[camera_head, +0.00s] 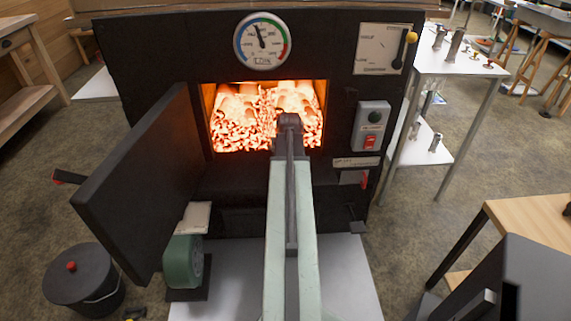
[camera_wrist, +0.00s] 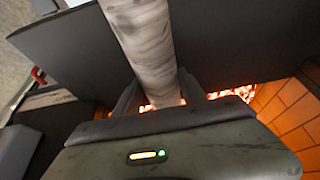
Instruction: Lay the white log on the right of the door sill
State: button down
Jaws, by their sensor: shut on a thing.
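The white log (camera_wrist: 142,38) shows in the wrist view, pale with grey streaks. My gripper (camera_wrist: 160,92) is shut on it, one dark finger on each side, and the log runs away toward the top of the picture. In the head view my gripper (camera_head: 289,122) is at the open firebox mouth, in front of the glowing bed. The log is hidden there behind my arm. The door sill (camera_head: 235,176) is the dark ledge under the opening; my arm crosses above it and hides its middle. I cannot tell whether the log touches it.
The firebox door (camera_head: 140,185) stands open on the left. Glowing embers (camera_head: 235,125) fill the firebox. A green blower (camera_head: 184,262) sits below left, and a switch box (camera_head: 371,127) is right of the opening. A lidded black bucket (camera_head: 82,280) stands on the floor at left.

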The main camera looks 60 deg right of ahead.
jog(key=shift+w+d+f, duration=0.1)
jog(key=shift+d+f, duration=0.15)
jog(key=shift+d, duration=0.05)
jog(key=c, duration=0.6)
grip_release()
jog(key=shift+r, duration=0.1)
jog(key=p+v, duration=0.7)
jog(key=v, duration=0.1)
jog(key=shift+d+r+p, duration=0.1)
jog(key=shift+r+p, duration=0.05)
jog(key=shift+p, duration=0.2)
